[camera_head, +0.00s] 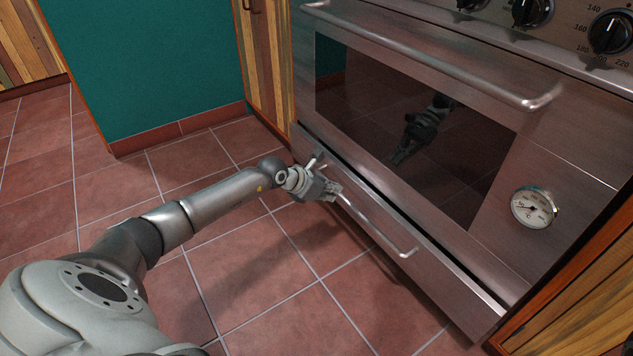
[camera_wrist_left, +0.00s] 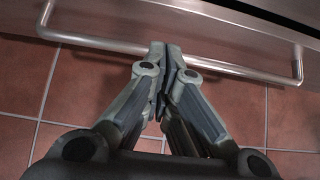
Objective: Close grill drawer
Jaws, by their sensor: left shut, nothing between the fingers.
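The grill drawer (camera_head: 430,268) is the low steel front beneath the oven door. Its bar handle (camera_head: 378,226) runs along it, and a dark gap shows along the drawer's top edge. My left gripper (camera_head: 334,190) is shut and empty at the left part of the handle. In the left wrist view the shut fingertips (camera_wrist_left: 168,50) are at the handle bar (camera_wrist_left: 232,68), overlapping it; I cannot tell whether they touch it. The drawer front (camera_wrist_left: 220,25) lies just beyond the bar. My right gripper is not in view.
The oven door (camera_head: 400,120) with its dark window and long handle (camera_head: 440,58) is above the drawer. A dial thermometer (camera_head: 534,206) sits at the right. Wooden cabinet fronts flank the oven. The tiled floor (camera_head: 270,285) in front is clear.

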